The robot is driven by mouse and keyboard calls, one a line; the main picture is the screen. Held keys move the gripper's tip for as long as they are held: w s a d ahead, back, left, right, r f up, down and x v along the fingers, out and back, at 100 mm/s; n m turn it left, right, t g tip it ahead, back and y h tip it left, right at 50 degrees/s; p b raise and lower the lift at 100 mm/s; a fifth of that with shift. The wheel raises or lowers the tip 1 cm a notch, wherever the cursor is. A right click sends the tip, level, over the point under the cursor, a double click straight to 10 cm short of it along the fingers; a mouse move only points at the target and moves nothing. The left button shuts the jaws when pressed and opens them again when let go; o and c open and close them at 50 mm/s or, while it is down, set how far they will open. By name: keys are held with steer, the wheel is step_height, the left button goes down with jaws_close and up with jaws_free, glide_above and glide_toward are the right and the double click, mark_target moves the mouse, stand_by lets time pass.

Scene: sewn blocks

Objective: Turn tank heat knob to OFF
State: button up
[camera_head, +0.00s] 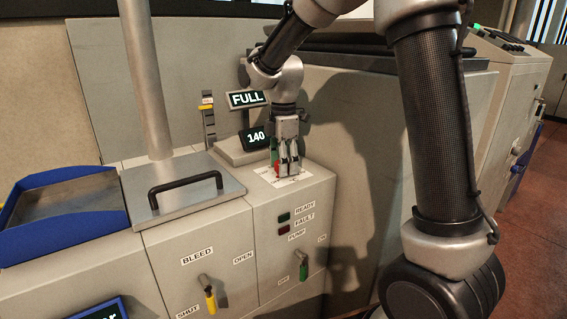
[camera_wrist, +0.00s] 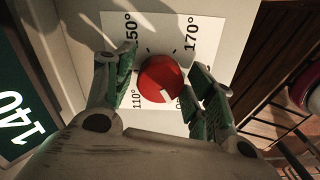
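The tank heat knob (camera_wrist: 160,79) is a round red knob with a white pointer mark, in the middle of the wrist view. It sits on a white dial label (camera_wrist: 172,22) printed with 110°, 150° and 170°. The pointer mark is at the knob's lower right, toward lettering partly hidden by a finger. In the head view my gripper (camera_head: 287,168) points down over the console top, and the knob (camera_head: 276,168) shows only partly beside the fingers.
A display reading 140 (camera_head: 256,138) and a FULL sign (camera_head: 248,98) stand close behind my gripper. A handled metal lid (camera_head: 180,205) and a blue tray (camera_head: 68,240) lie to the left. The yellow bleed lever (camera_head: 210,298) and green pump lever (camera_head: 303,268) are on the front panel.

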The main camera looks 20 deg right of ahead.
stand_by(0.3)
step_height(320, 180, up, 12)
stand_by(0.4)
steer(key=shift+s, duration=0.1)
